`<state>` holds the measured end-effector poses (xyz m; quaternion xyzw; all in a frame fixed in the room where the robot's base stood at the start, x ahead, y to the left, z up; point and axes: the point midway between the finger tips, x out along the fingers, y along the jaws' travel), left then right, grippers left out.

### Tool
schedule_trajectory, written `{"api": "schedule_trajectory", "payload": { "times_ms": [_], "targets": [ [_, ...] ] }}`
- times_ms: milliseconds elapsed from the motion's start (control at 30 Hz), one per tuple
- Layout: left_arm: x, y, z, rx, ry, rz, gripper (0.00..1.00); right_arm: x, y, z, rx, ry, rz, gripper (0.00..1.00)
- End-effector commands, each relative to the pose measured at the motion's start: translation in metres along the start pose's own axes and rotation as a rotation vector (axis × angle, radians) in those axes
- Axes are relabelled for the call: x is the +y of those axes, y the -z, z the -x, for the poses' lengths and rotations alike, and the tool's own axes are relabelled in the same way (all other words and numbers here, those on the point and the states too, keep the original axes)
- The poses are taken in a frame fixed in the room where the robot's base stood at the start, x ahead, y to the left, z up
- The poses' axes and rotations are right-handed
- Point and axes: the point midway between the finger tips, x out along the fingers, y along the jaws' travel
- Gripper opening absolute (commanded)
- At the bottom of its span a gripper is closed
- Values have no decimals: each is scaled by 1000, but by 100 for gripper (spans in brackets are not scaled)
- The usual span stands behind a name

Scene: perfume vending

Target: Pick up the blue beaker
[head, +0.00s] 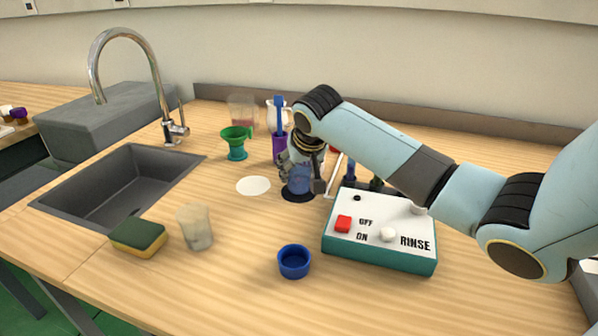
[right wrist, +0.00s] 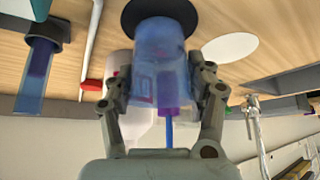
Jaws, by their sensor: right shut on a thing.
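The blue beaker (head: 299,184) is translucent and upright, over a dark round disc (head: 297,197) near the middle of the worktop. In the right wrist view the beaker (right wrist: 158,52) sits between the two fingers, with its base against the dark disc (right wrist: 142,9). I cannot tell whether it is lifted off the disc. My right gripper (head: 302,172) is shut on the beaker's sides. It also shows in the right wrist view (right wrist: 163,88). The arm hides part of the beaker in the head view. My left gripper is not in view.
A RINSE box (head: 373,258) stands just right of the beaker. A white disc (head: 253,185) lies to the left. Behind are a green funnel-shaped vessel (head: 236,141) and a purple holder (head: 279,147). A frosted beaker (head: 196,228), sponge (head: 138,237) and blue cup (head: 294,262) stand nearer.

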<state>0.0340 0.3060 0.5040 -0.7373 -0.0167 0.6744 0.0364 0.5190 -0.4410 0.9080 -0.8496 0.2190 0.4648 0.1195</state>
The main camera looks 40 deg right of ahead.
Motion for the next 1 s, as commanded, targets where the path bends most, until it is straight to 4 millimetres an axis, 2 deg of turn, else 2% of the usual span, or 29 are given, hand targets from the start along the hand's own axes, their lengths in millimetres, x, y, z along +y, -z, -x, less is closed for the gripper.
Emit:
{"api": "schedule_trajectory", "payload": {
  "times_ms": [267, 1000],
  "targets": [
    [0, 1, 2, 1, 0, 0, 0, 0, 17, 25, 4, 1, 1, 22],
    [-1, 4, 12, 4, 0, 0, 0, 20, -27, 114, 2, 0, 2, 22]
  ]
}}
